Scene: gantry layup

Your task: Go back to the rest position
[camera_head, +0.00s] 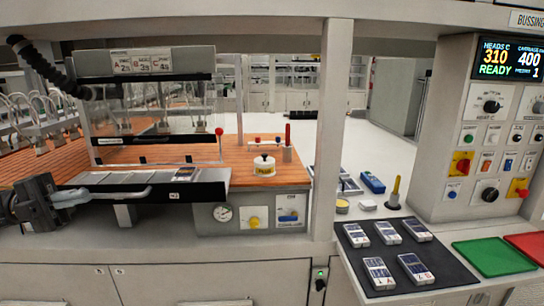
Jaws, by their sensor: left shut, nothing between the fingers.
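My left gripper (72,198) comes in at the left edge. Its dark body and pale fingers show in front of the layup machine's black front rail (205,190). The fingers look shut, with nothing seen between them. They are close to a pale bar-like handle (125,192) in front of the rail; I cannot tell whether they touch it. My right gripper is not in view.
A clear guard (150,110) stands over the orange deck (255,200). A grey post (328,130) divides the view. On the right, a black mat (400,280) holds several cell-like pieces, beside green (492,257) and red (530,246) trays. The control panel reads READY.

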